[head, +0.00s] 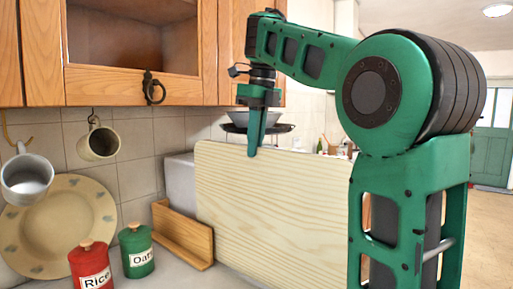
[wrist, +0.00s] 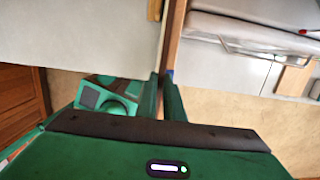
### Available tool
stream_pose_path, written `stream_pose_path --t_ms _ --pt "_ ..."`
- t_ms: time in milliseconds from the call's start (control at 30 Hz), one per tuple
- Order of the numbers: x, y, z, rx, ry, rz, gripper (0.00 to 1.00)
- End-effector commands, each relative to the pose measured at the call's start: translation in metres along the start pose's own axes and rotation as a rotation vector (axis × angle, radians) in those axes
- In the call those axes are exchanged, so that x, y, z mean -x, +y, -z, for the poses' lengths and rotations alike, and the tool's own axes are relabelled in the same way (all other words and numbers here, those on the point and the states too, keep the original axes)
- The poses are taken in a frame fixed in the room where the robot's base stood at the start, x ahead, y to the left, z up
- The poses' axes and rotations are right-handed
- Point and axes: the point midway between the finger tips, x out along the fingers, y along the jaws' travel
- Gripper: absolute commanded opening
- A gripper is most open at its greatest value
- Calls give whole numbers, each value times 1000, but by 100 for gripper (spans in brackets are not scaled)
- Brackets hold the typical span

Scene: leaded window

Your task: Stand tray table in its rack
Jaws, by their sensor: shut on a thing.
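The tray table, a pale wood-grained board (head: 275,215), stands upright in the head view, its right part hidden behind my arm. My gripper (head: 255,150) points down and is shut on its top edge, left of the middle. In the wrist view the board shows nearly edge-on as a thin brown strip (wrist: 173,40) running up from my fingers (wrist: 166,90). The rack, a low wooden holder with a back wall (head: 183,235), stands on the counter just left of the board. The board's lower edge is not clearly seen, and I cannot tell whether it touches the rack.
A red Rice canister (head: 90,268) and a green Oats canister (head: 137,255) stand left of the rack. A plate (head: 65,235) leans on the tiles, with hanging mugs (head: 98,143) above. Wooden cupboards (head: 130,85) overhang. A dark pan (head: 262,127) sits behind the board.

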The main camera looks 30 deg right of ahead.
Motion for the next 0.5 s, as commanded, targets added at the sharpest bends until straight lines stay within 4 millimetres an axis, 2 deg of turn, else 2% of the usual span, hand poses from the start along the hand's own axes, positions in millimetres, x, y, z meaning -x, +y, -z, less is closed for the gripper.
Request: stream_pose_path --t_ms 500 --pt "-5 0 -30 2 -2 2 0"
